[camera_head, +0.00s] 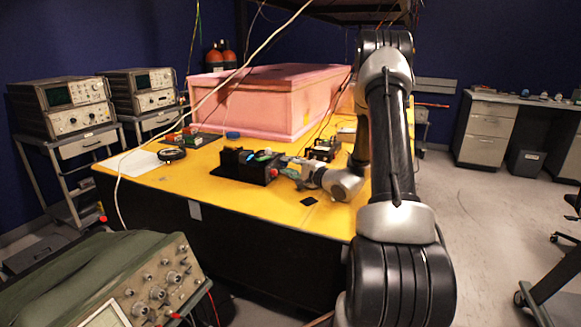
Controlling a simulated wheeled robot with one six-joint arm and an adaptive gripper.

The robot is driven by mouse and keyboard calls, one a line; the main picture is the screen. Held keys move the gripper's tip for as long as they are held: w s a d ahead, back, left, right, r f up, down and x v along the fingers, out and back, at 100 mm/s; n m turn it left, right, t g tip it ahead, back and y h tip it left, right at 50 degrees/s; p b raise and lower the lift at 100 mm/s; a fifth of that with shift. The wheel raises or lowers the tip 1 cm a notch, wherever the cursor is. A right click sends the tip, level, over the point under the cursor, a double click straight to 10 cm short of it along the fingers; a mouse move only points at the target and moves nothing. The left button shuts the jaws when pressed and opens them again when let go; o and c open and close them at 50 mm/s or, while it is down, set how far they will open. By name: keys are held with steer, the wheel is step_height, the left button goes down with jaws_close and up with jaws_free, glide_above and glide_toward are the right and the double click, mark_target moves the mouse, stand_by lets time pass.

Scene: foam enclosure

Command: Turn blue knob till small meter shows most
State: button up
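A black device (232,168) with a red end piece stands on the yellow table (255,201). Small blue and green parts (263,155) show on top of it. A separate round blue piece (233,135) lies farther back, near the pink box. I cannot tell which blue part is the knob. A small dark instrument (323,148) stands to the right of the black device; whether it is the small meter, and any reading, is too small to tell. My gripper (290,170) is low over the table, just right of the black device. Its fingers are too small to read, and contact is unclear.
A large pink foam box (262,100) fills the back of the table. A dark coil (172,154) and white paper (136,163) lie at the left. A green-grey oscilloscope (115,285) stands in front. Thin cables hang across the scene. The table's front left is clear.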

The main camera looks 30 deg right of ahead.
steer(key=shift+o, duration=0.2)
